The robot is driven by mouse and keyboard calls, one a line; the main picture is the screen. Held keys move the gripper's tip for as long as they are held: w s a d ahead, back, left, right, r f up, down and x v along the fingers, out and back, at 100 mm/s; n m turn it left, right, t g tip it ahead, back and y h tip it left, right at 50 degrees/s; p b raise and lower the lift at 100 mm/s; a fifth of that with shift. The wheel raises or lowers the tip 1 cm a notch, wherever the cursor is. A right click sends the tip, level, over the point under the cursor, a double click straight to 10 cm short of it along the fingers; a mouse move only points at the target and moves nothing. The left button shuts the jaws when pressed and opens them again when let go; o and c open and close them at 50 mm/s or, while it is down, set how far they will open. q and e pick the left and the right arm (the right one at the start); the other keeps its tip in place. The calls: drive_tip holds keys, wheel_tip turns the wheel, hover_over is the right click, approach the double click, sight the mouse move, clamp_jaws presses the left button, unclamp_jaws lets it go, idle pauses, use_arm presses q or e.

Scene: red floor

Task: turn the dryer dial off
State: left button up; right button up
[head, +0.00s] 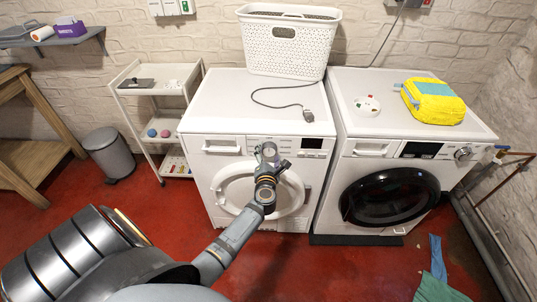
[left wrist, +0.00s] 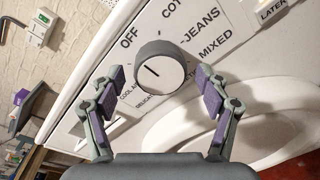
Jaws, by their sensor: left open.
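The dryer (head: 215,170) is the left of two white front-loading machines in the head view. Its round dial (left wrist: 160,68) shows in the left wrist view, pale-faced with a grey rim and a short dark mark slanting toward the upper left. The label OFF (left wrist: 130,37) is printed up and left of the dial; JEANS and MIXED are to the right. My left gripper (left wrist: 160,84) is open, with one purple-padded finger on each side of the dial, apart from it in the picture.
A white laundry basket (head: 290,45) stands on the machine tops' back edge. A second machine (head: 360,165) with a dark door stands to the right, with a yellow bundle (head: 434,101) on top. A white shelf rack (head: 139,90) and a grey bin (head: 109,155) are to the left.

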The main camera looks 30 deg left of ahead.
use_arm(q)
drive_tip(key=shift+s, duration=0.1)
drive_tip(key=v, duration=1.2)
drive_tip(key=s+d+f+m+g+h+p, duration=0.1)
drive_tip(key=s+d+f+m+h, duration=0.15)
drive_tip(key=f+m, duration=0.55)
drive_tip(key=s+d+f+m+g+h+p, duration=0.2)
drive_tip(key=s+f+m+h, duration=0.15)
drive_tip(key=f+m, duration=0.4)
drive_tip(key=s+d+f+m+g+h+p, duration=0.1)
drive_tip(key=s+d+f+m+h, duration=0.2)
drive_tip(key=f+m, duration=0.5)
drive_tip(key=s+a+f+m+g, duration=0.1)
drive_tip(key=s+f+m+g, duration=0.2)
drive_tip(key=s, duration=0.7)
drive_tip(key=s+a+f+m+g+p, duration=0.1)
drive_tip(key=s+a+f+m+g, duration=0.1)
drive_tip(key=s+f, duration=0.5)
drive_tip(key=s+a+f+m+g+y+p, duration=0.1)
drive_tip(key=s+f+m+g, duration=0.3)
drive_tip(key=s, duration=0.8)
drive_tip(key=shift+s+a+f+m, duration=0.3)
drive_tip(key=shift+a+f+m, duration=0.15)
drive_tip(key=shift+f+m, duration=0.35)
drive_tip(key=shift+f, duration=0.1)
